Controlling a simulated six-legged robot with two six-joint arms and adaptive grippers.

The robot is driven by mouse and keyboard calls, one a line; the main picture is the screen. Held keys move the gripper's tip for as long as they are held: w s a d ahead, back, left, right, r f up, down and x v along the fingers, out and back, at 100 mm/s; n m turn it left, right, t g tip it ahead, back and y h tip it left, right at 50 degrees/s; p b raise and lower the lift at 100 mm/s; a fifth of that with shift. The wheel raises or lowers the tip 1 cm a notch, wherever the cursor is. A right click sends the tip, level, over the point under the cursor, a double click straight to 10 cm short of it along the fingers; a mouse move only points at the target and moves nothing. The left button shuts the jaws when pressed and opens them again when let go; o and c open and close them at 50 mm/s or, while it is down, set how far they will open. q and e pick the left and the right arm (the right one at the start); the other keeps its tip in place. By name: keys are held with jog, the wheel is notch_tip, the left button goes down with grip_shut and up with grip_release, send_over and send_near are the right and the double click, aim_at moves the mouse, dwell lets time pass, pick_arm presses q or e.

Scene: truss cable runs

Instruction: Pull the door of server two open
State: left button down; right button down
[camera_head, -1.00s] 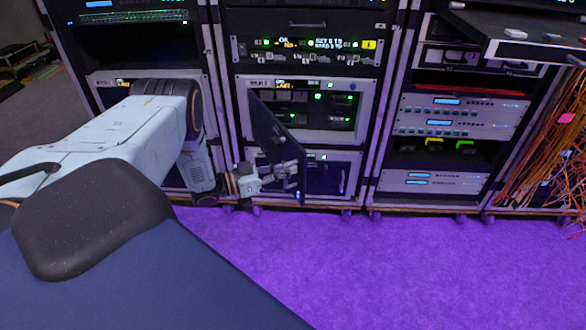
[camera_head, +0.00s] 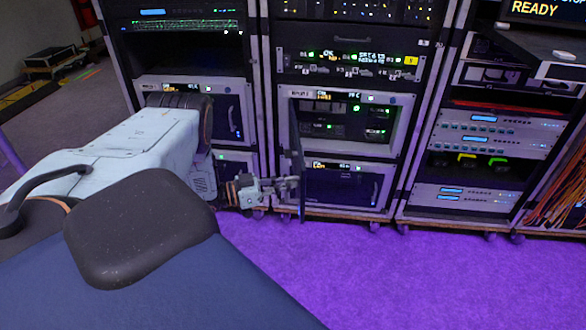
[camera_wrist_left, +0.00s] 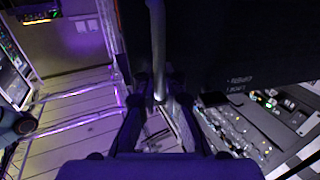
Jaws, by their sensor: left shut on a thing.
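Server two (camera_head: 398,117) is the grey-framed unit in the middle rack, and its front stands open with green-lit modules inside. Its dark door (camera_head: 300,165) sticks out toward me from the left side and shows almost edge-on. My left gripper (camera_head: 288,185) is at the door's lower part, left of it in the head view. In the left wrist view the fingers (camera_wrist_left: 160,95) are shut around the grey bar handle (camera_wrist_left: 157,40). The door's dark face (camera_wrist_left: 215,45) fills the upper right there. My right gripper is in neither view.
A similar unit with a closed door (camera_head: 345,187) sits below server two. Another closed unit (camera_head: 232,118) is in the left rack, partly behind my left arm. The right rack (camera_head: 480,135) holds several devices. The purple floor (camera_head: 400,280) in front is clear.

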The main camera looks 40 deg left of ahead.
pick_arm(q)
jog(key=shift+v, duration=0.8)
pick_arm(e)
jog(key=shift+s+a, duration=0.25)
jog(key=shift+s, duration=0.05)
pick_arm(q)
jog(key=shift+w+a, duration=0.1)
jog(key=shift+a, duration=0.05)
jog(key=c, duration=1.5)
grip_release()
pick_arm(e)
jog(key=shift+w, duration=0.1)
pick_arm(q)
jog(key=shift+o, duration=0.2)
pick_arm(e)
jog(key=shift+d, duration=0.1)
pick_arm(q)
jog(key=v, duration=1.2)
jog(key=shift+f, duration=0.1)
